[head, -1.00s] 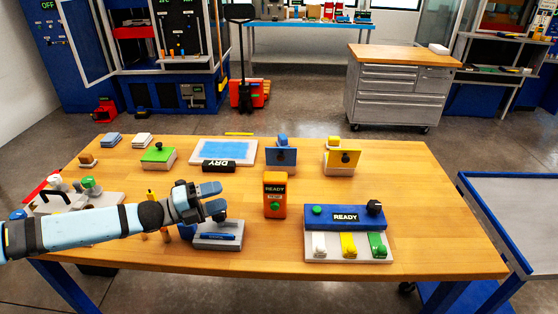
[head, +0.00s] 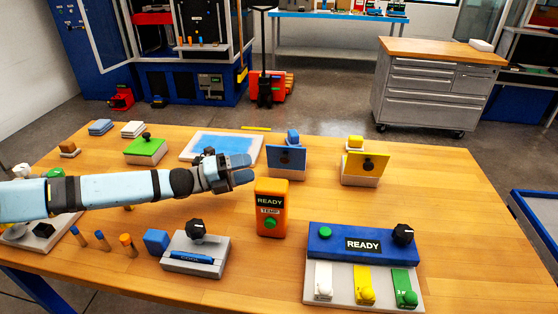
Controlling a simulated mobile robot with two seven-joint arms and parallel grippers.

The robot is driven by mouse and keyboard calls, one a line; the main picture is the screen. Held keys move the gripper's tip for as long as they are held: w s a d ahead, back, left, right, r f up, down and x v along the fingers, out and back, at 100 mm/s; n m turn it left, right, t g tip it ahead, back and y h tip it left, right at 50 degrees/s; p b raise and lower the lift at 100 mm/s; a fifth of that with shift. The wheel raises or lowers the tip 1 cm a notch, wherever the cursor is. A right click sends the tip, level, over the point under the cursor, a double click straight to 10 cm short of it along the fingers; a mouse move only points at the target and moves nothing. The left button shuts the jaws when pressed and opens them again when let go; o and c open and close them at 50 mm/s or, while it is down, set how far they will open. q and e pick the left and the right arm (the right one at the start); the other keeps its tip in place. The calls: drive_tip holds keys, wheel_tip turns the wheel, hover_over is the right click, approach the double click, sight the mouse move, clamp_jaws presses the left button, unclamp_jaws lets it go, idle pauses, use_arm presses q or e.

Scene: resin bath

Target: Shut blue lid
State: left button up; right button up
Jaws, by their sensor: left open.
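The blue lid (head: 287,161) stands raised, close to upright, on a small pale box (head: 288,175) past the middle of the table. A dark knob shows on its face, and a blue block (head: 293,137) shows behind it. My left gripper (head: 247,170) reaches in from the left and points right. Its fingertips are just left of the blue lid in the picture, with a small gap visible; it is open and holds nothing that I can see. My right gripper is not in view.
A yellow lid (head: 367,167) stands raised to the right. An orange READY unit (head: 271,208) stands in front of the blue lid. A blue READY panel (head: 333,243) is at front right, a grey device (head: 209,255) at front left. A blue bath tray (head: 189,159) lies behind my gripper.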

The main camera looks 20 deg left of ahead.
sight(278, 161)
use_arm(q)
drive_tip(key=x, duration=0.9)
drive_tip(key=shift+a+f, duration=0.1)
clamp_jaws()
